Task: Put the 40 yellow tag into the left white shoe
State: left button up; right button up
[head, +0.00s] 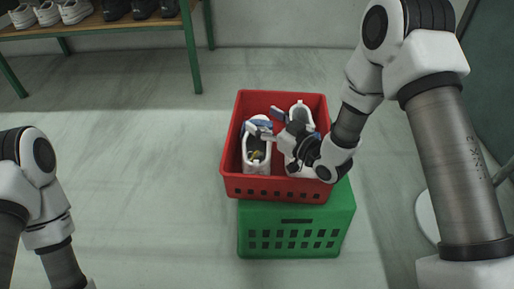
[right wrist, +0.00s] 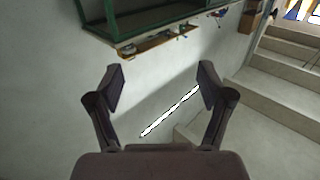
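The left white shoe (head: 256,166) stands in the red crate, and the right white shoe (head: 300,110) stands beside it, partly hidden by my right gripper. A small yellow spot, apparently the yellow tag (head: 257,155), shows at the opening of the left shoe; its number is too small to read. My right gripper (head: 265,120) is above the crate, its fingers spread near the left shoe's upper end. In the right wrist view the gripper (right wrist: 161,85) is open with nothing between its fingers. My left arm shows at the left edge; its gripper is out of view.
The red crate (head: 275,188) sits on an upturned-looking green crate (head: 295,226). A shoe rack (head: 110,24) with white and dark shoes stands at the back left. The floor left of the crates is clear. The right wrist view shows steps (right wrist: 270,95) at right.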

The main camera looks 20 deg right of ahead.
notch_tip(320, 180, up, 10)
dwell(0.5)
